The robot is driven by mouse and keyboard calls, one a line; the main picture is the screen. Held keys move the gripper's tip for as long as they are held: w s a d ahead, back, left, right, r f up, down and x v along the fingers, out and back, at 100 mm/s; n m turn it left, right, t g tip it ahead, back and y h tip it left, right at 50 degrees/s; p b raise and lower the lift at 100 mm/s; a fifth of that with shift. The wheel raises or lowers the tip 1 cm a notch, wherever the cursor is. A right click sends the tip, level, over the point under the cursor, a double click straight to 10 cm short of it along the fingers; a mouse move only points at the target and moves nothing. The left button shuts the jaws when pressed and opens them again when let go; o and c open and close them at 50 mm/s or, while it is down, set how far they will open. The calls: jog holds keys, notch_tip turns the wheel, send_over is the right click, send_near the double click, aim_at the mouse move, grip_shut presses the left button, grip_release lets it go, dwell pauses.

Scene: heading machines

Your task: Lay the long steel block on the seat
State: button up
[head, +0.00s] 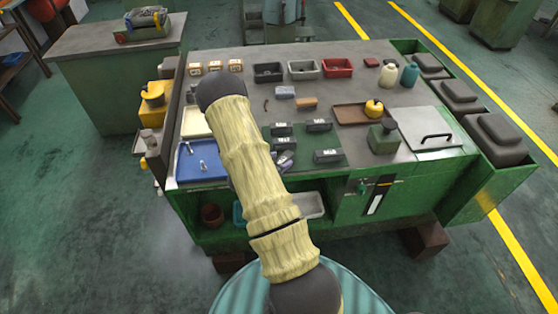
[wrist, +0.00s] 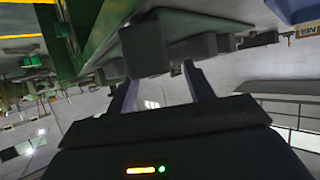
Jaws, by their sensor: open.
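A small blue-grey block (head: 285,92), which looks like the steel block, lies on the grey bench top beyond the green mat in the head view. Several dark blocks with white labels, such as this one (head: 328,156), stand on the mat; I cannot tell which is the seat. My gripper (head: 285,159) shows only partly beside my arm, low over the front of the mat. In the wrist view my gripper (wrist: 163,92) is open, its two fingers apart with nothing held. A dark grey block (wrist: 146,48) shows beyond the fingertips; I cannot tell which one.
A copper-coloured block (head: 306,104) lies right of the blue-grey one. Small bins (head: 303,69) stand at the back. A brown tray (head: 350,115), a green block (head: 382,138) and a grey lid (head: 425,130) are right. A blue tray (head: 200,162) is front left.

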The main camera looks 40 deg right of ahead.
jog(key=b+v, duration=0.3)
jog(key=v, duration=0.9)
jog(key=w+a+r+n+t+y, duration=0.25)
jog(key=a+n+y, duration=0.2)
jog(key=a, duration=0.25)
jog(key=w+a+r+n+t+y, duration=0.1)
jog(key=a+r+n+y, duration=0.25)
jog(key=a+y, duration=0.3)
jog(key=s+a+r+n+g, duration=0.2)
jog(key=s+r+n, duration=0.1)
jog(key=s, duration=0.3)
jog(key=s+a+r+n+g+y, duration=0.1)
jog(key=s+a+r+n+g, duration=0.1)
jog(key=s, duration=0.5)
jog(key=shift+s+a+r+n, duration=0.45)
jog(key=shift+r+n, duration=0.3)
jog(key=shift+n, duration=0.45)
